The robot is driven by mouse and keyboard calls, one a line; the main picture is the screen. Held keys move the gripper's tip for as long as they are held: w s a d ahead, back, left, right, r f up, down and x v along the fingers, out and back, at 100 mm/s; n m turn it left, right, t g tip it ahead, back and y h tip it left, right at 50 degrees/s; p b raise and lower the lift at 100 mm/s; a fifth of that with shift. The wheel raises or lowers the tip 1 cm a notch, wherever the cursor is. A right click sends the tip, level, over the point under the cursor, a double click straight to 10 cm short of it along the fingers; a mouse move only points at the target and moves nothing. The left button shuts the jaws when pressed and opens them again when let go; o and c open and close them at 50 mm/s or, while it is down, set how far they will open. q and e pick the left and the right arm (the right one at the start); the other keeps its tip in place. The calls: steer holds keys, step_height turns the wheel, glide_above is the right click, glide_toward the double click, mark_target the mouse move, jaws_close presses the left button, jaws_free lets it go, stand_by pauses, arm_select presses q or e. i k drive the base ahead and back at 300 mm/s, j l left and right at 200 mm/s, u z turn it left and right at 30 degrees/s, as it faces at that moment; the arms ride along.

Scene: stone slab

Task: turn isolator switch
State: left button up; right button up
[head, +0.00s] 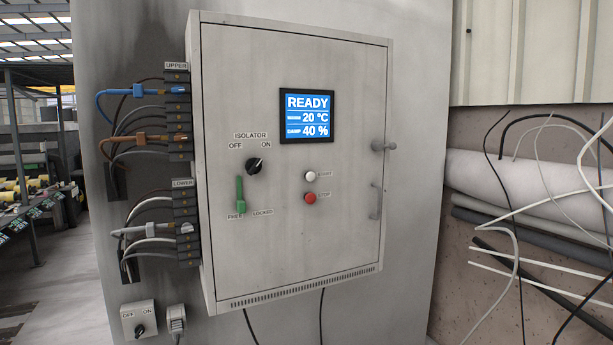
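The isolator switch (254,166) is a black rotary knob on the front of a grey cabinet (340,220), under the label ISOLATOR with OFF at its left and ON at its right. Its pointer appears tilted to the upper right, towards ON. Just below it, a green lever (240,195) stands upright over the label FREE, with LOCKED to its right. The blue display (306,115) reads READY, 20 °C and 40 %. Neither of my grippers is in the head view.
A white button (311,176) and a red STOP button (310,197) sit right of the switch. Cable connectors (178,140) line the cabinet's left side. A small OFF/ON switch box (139,319) is at lower left. Loose cables hang at right. The space before the panel looks clear.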

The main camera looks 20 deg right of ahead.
mark_target(254, 166)
steer(key=i+l, duration=0.3)
steer(key=l, duration=0.15)
steer(key=i+l, duration=0.25)
steer(key=l, duration=0.2)
steer(key=i+l, duration=0.3)
steer(key=l, duration=0.15)
steer(key=i+l, duration=0.25)
steer(key=l, duration=0.2)
